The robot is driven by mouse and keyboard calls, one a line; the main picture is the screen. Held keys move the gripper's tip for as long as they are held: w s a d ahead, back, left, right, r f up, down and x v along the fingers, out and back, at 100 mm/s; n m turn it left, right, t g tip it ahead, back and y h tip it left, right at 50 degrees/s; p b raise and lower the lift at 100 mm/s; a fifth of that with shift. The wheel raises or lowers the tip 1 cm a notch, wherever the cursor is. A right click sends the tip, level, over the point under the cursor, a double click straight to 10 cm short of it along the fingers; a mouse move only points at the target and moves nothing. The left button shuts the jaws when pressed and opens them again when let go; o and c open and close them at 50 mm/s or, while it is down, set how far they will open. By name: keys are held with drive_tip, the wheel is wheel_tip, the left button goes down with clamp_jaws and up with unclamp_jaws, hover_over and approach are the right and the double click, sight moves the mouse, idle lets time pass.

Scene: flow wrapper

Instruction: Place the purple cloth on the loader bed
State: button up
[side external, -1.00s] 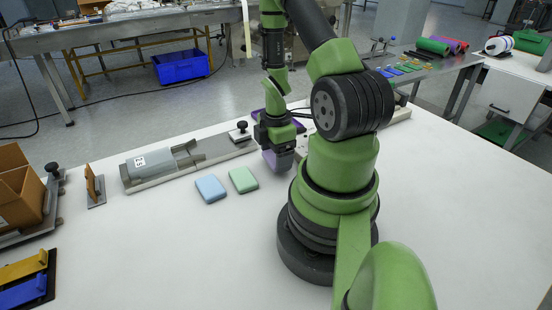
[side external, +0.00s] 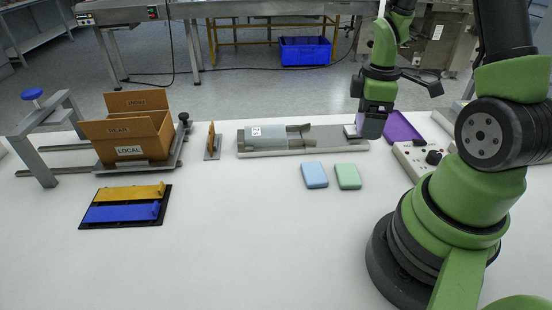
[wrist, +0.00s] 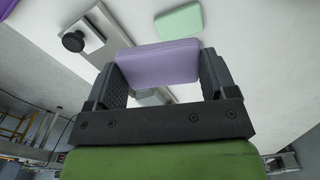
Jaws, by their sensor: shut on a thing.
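The purple cloth (wrist: 158,62) is a folded lilac pad, held between the two fingers of my gripper (wrist: 165,80) in the wrist view. In the side view my gripper (side external: 372,128) hangs at the right end of the loader bed (side external: 335,134), and only a sliver of the cloth (side external: 359,113) shows at its left. The bed is a flat grey metal channel with a grey cover at its left. Whether the cloth touches the bed is not clear; my gripper hides that spot. A black knob (wrist: 73,42) on the bed's end plate shows in the wrist view.
A blue cloth (side external: 314,175) and a green cloth (side external: 348,177) lie in front of the bed. A purple tray (side external: 402,128) and a control box (side external: 420,158) stand at right. A cardboard box (side external: 128,132) and a yellow-and-blue rack (side external: 125,205) are at left. The front table is clear.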

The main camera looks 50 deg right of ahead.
drive_tip(key=w+a+r+m, duration=0.3)
drive_tip(key=w+a, duration=0.1)
drive_tip(key=a, duration=0.4)
drive_tip(key=w+a+r+m, duration=0.3)
drive_tip(key=w+a, duration=0.1)
drive_tip(key=a, duration=0.3)
drive_tip(key=n, duration=0.8)
hover_over(384, 174)
wheel_tip(384, 174, down, 8)
drive_tip(key=shift+f, duration=4.8)
drive_tip(key=shift+f, duration=0.15)
